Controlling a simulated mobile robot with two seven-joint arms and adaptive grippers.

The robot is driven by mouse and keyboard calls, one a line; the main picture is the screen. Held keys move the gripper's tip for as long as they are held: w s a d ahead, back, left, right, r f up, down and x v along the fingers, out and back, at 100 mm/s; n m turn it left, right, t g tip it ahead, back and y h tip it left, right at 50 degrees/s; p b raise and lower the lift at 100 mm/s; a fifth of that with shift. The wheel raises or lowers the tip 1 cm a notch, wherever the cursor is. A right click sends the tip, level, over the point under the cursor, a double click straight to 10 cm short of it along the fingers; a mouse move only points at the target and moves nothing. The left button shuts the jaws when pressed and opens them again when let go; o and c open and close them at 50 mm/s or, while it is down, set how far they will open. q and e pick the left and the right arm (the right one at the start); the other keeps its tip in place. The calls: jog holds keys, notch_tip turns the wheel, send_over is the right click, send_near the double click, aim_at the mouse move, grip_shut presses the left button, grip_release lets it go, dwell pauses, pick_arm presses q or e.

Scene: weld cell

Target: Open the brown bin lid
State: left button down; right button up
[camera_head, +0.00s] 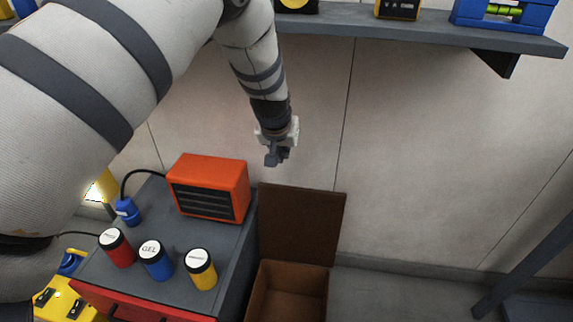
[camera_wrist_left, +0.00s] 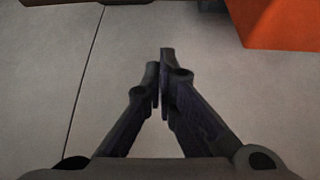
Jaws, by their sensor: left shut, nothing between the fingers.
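The brown bin (camera_head: 288,290) stands on the floor to the right of the grey cabinet, in the lower middle of the head view. Its lid (camera_head: 302,224) stands upright at the back, and the inside of the bin shows empty where I can see it. My left gripper (camera_head: 275,158) hangs above the lid, apart from it, in front of the wall. Its fingers are shut and empty, as the left wrist view (camera_wrist_left: 160,75) also shows. My right gripper is in neither view.
An orange heater-like box (camera_head: 210,187) and red, blue and yellow cans (camera_head: 156,262) stand on the cabinet top (camera_head: 225,250). A wall shelf (camera_head: 420,32) with tools is above. A dark slanted frame (camera_head: 525,262) is at right. Floor right of the bin is clear.

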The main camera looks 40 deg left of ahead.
pick_arm(q)
notch_tip(320, 180, down, 8)
jog(key=b, duration=0.1)
jog(key=shift+w+a, duration=0.2)
jog(key=shift+w, duration=0.05)
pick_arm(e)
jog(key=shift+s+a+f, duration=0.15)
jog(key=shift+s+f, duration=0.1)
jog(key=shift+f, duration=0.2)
